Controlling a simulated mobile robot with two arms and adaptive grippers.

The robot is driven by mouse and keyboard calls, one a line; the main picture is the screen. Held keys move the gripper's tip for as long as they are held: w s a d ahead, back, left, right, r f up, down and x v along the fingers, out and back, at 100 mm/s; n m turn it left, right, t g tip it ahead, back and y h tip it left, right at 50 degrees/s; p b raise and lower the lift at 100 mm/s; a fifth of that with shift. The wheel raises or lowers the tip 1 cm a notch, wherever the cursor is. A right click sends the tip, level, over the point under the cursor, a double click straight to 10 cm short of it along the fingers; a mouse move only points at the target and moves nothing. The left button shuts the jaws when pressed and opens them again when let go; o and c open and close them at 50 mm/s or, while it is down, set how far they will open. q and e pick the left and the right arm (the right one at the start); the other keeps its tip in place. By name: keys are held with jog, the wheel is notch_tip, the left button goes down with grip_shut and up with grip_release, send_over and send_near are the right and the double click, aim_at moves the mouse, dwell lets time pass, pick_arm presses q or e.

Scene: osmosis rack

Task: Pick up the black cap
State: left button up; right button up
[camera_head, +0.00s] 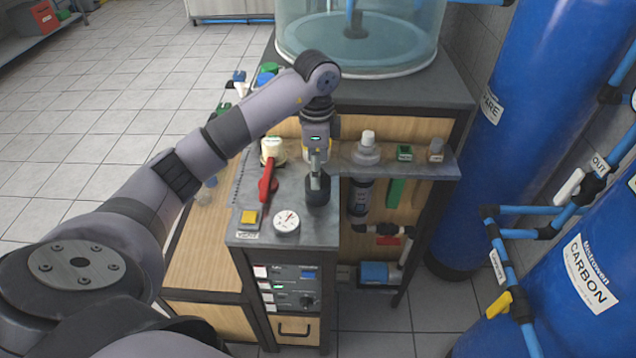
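My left arm comes in from the left and its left gripper (316,176) points straight down over the grey bench top. The black cap (318,194) is a short dark cylinder standing on the bench directly below the fingers. The fingertips reach the cap's upper part in the picture. The fingers look narrow from this side, and I cannot tell whether they are closed on the cap or just around it. My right gripper is not in view.
A red-handled valve (268,184) with a cream cap stands left of the gripper. A yellow button (249,217) and a round gauge (286,221) sit in front. A filter housing (366,152) stands right. A clear tank (361,40) is behind; blue cylinders (520,110) stand right.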

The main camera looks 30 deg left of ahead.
pick_arm(q)
notch_tip(320, 180, down, 5)
jog(key=shift+d+r+p, duration=0.1)
jog(key=shift+d+p, duration=0.05)
jog(key=shift+p, duration=0.95)
jog(key=shift+f, duration=0.3)
jog(key=shift+c, duration=0.3)
jog(key=c, duration=0.9)
jog(key=shift+r, duration=0.1)
